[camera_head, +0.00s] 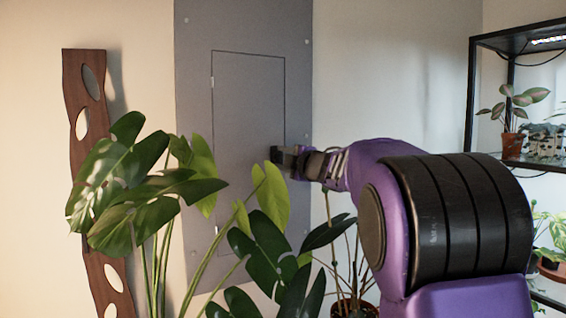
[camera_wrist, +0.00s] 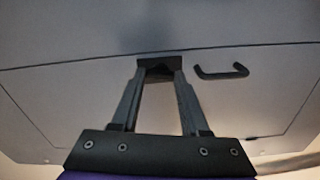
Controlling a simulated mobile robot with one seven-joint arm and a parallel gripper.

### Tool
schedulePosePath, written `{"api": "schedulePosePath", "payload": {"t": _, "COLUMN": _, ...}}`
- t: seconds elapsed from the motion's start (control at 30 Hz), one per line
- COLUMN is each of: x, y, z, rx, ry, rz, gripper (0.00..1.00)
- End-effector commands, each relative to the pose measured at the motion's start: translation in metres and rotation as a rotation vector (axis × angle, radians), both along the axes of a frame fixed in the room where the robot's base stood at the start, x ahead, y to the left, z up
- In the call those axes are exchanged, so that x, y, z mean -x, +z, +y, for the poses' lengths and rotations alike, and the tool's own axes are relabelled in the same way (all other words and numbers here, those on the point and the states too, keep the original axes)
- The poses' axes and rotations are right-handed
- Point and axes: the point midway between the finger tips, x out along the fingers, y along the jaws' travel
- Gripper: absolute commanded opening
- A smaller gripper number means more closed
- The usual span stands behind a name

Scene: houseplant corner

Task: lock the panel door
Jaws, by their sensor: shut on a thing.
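The grey panel door (camera_head: 245,110) is set in a tall grey wall panel (camera_head: 298,85) and looks closed, its face level with the surround. In the head view my gripper (camera_head: 281,157) is at the door's right edge. In the wrist view my gripper (camera_wrist: 160,76) has its fingertips on a small dark piece (camera_wrist: 160,65) at the door's seam, likely the latch or lock knob. The fingers hide part of it, and its turn angle is unclear. A black bar handle (camera_wrist: 222,72) is on the door (camera_wrist: 75,95), right of the fingers and apart from them.
Large leafy plants (camera_head: 150,185) stand in front of the panel, with dark leaves (camera_head: 270,245) below my arm. A wavy wooden board (camera_head: 84,150) is at left. A black shelf (camera_head: 472,95) with potted plants (camera_head: 513,120) stands at right.

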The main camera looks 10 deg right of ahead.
Motion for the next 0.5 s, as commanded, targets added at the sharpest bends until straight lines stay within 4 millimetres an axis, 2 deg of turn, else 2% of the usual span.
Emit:
{"api": "schedulePosePath", "payload": {"t": 0.23, "x": -0.0001, "y": -0.0001, "z": -0.0005, "rx": 0.124, "ry": -0.001, "rz": -0.041, "gripper": 0.0}}
{"api": "schedulePosePath", "payload": {"t": 0.5, "x": -0.0001, "y": 0.0006, "z": -0.0005, "rx": 0.18, "ry": -0.001, "rz": -0.059, "gripper": 0.0}}
